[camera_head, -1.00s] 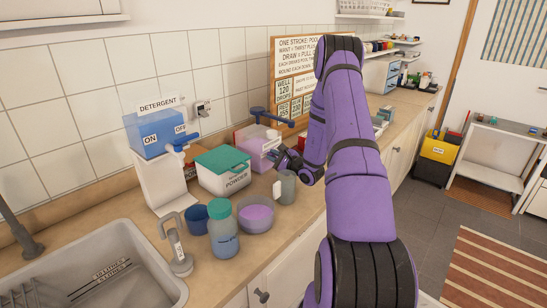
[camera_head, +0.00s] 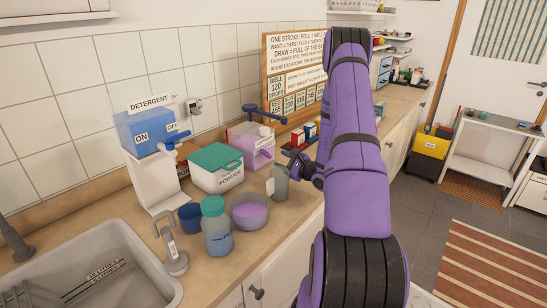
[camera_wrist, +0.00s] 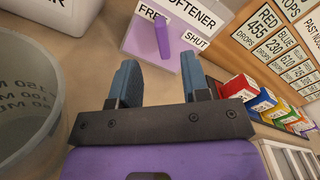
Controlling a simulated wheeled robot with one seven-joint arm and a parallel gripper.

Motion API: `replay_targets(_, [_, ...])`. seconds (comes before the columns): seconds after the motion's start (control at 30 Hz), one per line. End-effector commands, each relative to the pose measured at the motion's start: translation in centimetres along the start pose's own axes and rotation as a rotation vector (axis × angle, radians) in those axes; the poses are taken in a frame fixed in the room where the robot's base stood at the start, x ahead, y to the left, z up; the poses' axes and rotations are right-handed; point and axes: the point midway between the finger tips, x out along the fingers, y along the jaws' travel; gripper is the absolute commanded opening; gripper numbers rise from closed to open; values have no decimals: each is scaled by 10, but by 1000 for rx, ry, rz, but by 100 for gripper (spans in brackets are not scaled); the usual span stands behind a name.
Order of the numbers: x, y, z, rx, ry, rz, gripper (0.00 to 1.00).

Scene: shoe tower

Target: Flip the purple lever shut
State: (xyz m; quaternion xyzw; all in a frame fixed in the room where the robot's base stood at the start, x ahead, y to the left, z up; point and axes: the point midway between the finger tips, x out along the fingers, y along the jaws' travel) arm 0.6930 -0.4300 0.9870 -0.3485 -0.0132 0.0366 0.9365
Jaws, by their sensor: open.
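The purple lever (camera_wrist: 162,38) is on the front of the softener dispenser (camera_wrist: 137,40), whose clear purple tank (camera_head: 243,148) also shows in the head view. The lever lies beside the FREE label, with the SHUT label to its right in the wrist view. In the head view my gripper (camera_head: 292,156) is just right of the dispenser, above the counter.
A grey-green cup (camera_head: 279,182) stands close to my gripper and fills the left of the wrist view (camera_wrist: 25,105). A powder box (camera_head: 215,168), purple bowl (camera_head: 250,212) and detergent dispenser (camera_head: 148,180) stand further left. Several coloured boxes (camera_wrist: 262,98) stand at right.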

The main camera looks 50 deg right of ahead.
Motion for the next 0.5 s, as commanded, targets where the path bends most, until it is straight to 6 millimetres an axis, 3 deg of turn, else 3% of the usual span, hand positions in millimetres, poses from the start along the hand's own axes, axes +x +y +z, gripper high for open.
replay_targets(0.2, [-23,0,0,-1,1,0,43])
replay_targets(0.5, [-26,0,0,-1,0,0,43])
